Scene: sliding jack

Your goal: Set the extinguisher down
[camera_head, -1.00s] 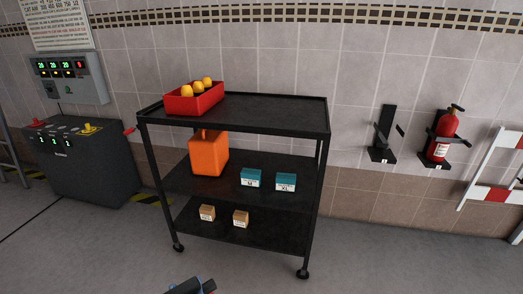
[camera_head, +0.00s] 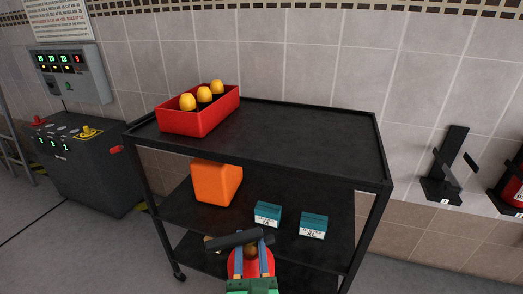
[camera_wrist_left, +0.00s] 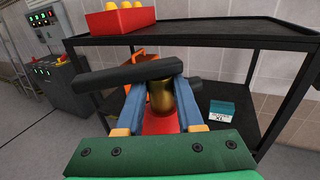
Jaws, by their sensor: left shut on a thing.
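My left gripper (camera_head: 251,260) is at the bottom of the head view, in front of the cart. Its blue fingers (camera_wrist_left: 153,108) are shut on the neck of a red extinguisher (camera_wrist_left: 160,124), below its black handle (camera_wrist_left: 128,75). The brass valve (camera_wrist_left: 160,97) shows between the fingers. The black handle also shows in the head view (camera_head: 233,240), crossing above the red top. Most of the extinguisher's body and its base are hidden. The black three-shelf cart (camera_head: 290,130) stands just beyond. My right gripper is not in view.
A red bin (camera_head: 200,118) with yellow-topped things is at the top shelf's left; its right is clear. An orange container (camera_head: 214,182) and teal boxes (camera_head: 313,225) are on the middle shelf. An empty wall bracket (camera_head: 447,175) and another extinguisher (camera_head: 514,192) are right.

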